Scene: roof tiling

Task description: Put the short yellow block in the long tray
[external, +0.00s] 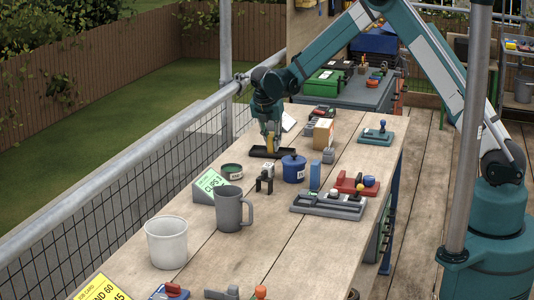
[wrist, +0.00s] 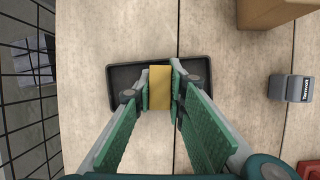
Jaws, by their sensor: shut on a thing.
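The short yellow block (wrist: 160,88) is between the fingers of my gripper (wrist: 160,92), which is shut on it. In the external view the block (external: 270,142) shows as a small yellow patch between the fingertips. The long tray (wrist: 121,78) is black and shallow and lies on the wooden bench; it also shows in the external view (external: 256,153). From above, the block lines up with the middle of the tray. I cannot tell whether the block touches the tray floor. The fingers hide part of the tray's near side.
A cardboard box (external: 323,132) and a small grey block (wrist: 291,88) stand right of the tray. A blue pot (external: 293,168), a green round tin (external: 232,171) and a grey mug (external: 232,210) stand nearer the camera. A wire-mesh railing (wrist: 22,110) runs along the left edge.

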